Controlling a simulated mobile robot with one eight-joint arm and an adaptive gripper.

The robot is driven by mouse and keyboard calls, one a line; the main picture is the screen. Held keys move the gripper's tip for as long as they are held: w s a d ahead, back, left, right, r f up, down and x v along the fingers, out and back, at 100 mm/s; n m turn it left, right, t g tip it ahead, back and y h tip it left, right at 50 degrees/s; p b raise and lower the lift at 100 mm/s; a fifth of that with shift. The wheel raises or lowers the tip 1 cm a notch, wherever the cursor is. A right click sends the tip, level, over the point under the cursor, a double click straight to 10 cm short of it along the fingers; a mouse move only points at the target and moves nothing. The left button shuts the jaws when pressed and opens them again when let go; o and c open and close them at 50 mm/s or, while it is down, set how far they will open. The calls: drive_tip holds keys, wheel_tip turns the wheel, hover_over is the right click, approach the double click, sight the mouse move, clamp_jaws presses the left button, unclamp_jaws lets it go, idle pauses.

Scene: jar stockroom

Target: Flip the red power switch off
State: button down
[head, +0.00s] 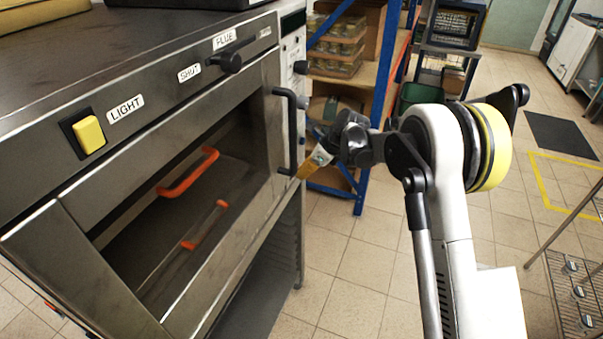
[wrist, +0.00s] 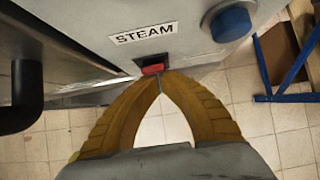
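The red switch (wrist: 152,69) sits on a grey panel just under a STEAM label (wrist: 144,33) in the wrist view. Only a small part of it shows above my fingertips, and I cannot tell its on or off position. My gripper (wrist: 160,78) has its yellow fingers bowed apart in the middle with the tips together, nothing seen between them. The tips are at the lower edge of the switch; I cannot tell whether they touch it. In the head view my gripper (head: 304,172) is beside the oven's right side panel (head: 293,75), and the switch does not show.
A blue round knob (wrist: 230,24) is right of the switch. A dark handle (head: 291,130) stands out close left of my gripper. The oven (head: 60,235) has a yellow LIGHT switch (head: 89,135). A blue-framed shelf (head: 376,110) stands behind.

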drive_tip(key=s+d+r+p, duration=0.1)
drive_tip(key=s+d+r, duration=0.1)
drive_tip(key=d, duration=0.3)
drive_tip(key=s+d+r+p, duration=0.1)
drive_tip(key=s+d+r, duration=0.1)
drive_tip(key=d, duration=0.4)
drive_tip(key=shift+d+r, duration=0.25)
drive_tip(key=shift+r, duration=0.2)
